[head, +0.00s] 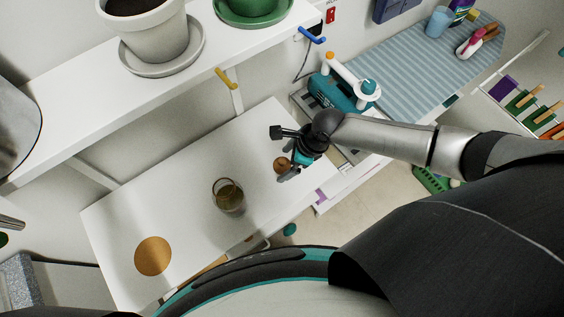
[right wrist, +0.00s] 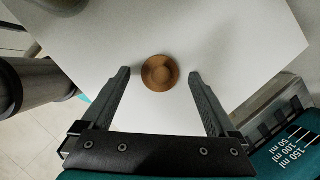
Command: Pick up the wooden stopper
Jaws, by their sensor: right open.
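The wooden stopper (head: 281,165) is a small round brown piece on the white table (head: 190,205), near its right end. In the right wrist view the stopper (right wrist: 160,73) shows from above as a round disc with a raised middle. My right gripper (head: 281,157) is over the stopper in the head view. In the right wrist view its two fingers (right wrist: 160,72) are spread apart, with the stopper centred between and just beyond their tips, touching neither. My left gripper is not in view.
A round brown disc (head: 153,256) lies at the table's left end. A shelf (head: 100,85) with plant pots overhangs behind. A teal machine (head: 338,90) stands beyond the gripper.

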